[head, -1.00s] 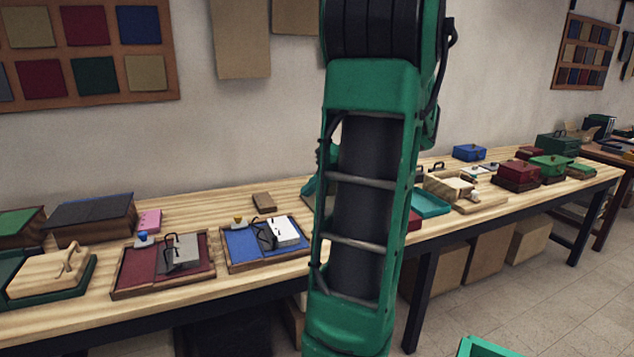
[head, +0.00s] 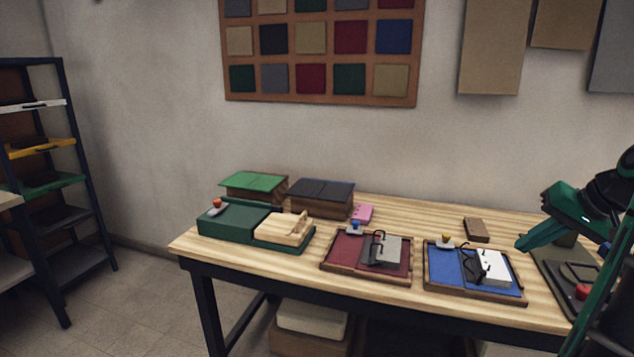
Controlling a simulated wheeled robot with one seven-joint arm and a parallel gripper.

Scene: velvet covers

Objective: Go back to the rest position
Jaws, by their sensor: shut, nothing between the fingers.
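My green gripper (head: 522,243) is at the right of the head view, above the right part of the wooden workbench (head: 390,215). Its fingers point down and to the left and are shut, with nothing seen between them. The fingertips are beside a dark green tray (head: 550,275), whose right part is partly hidden by my arm. I cannot tell how high the fingertips are above the bench.
A blue-lined tray (head: 443,272) and a red-lined tray (head: 340,262) lie along the bench front. A shelf rack (head: 75,190) stands far left. Floor between is clear.

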